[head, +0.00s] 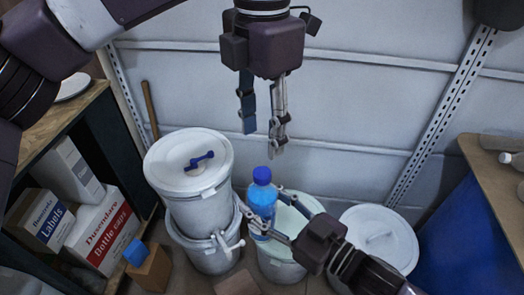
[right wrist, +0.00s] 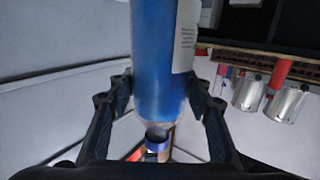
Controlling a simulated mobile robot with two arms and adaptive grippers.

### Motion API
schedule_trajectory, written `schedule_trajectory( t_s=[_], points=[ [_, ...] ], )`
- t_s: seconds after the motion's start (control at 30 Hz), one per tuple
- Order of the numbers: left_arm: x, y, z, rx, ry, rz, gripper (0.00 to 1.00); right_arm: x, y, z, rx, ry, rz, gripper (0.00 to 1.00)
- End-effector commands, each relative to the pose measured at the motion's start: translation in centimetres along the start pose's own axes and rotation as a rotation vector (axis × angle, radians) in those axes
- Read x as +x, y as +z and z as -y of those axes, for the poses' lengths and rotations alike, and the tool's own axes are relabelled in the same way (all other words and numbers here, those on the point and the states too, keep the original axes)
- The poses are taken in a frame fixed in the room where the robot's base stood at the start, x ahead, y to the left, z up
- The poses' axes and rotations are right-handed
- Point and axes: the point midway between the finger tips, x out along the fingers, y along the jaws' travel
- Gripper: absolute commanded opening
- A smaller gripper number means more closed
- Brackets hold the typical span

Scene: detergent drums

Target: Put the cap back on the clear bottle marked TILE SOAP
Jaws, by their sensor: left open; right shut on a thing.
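A bottle (head: 261,195) with blue contents and a blue top (head: 262,175) stands upright in my right gripper (head: 270,212), above a pale-lidded drum. In the right wrist view the bottle (right wrist: 160,60) fills the middle between the fingers, with a pale label on its right side. A dark blue ring (right wrist: 157,138) shows at its narrow end; I cannot tell whether it is a cap or the neck. The label is too small to read. My left gripper (head: 262,138) is open and empty, pointing down above the bottle and apart from it. I see no separate loose cap for certain.
A white drum (head: 200,215) with a dark blue handle-like piece (head: 200,160) on its lid stands left. A pale-green-lidded drum (head: 300,209) and a white-lidded drum (head: 385,238) stand right. Boxes (head: 103,232) fill the left shelf. A blue-sided bench (head: 462,240) is right.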

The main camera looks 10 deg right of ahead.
Motion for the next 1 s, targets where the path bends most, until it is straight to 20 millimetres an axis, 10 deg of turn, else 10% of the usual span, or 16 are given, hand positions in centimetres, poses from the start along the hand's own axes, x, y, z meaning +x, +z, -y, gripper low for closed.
schedule_trajectory(
  t_s=[0.3, 1.0],
  points=[
    [-3.1, 0.0, 0.0, 0.0, 0.0, 0.0, 0.43, 0.0, -0.2, 0.0, -0.001, -0.001, -0.006, 0.0],
    [-3.1, 0.5, 0.3, 0.001, -0.039, 0.02, 0.43, 0.0, -0.2, 0.0, -0.001, -0.001, -0.006, 0.0]
  ],
)
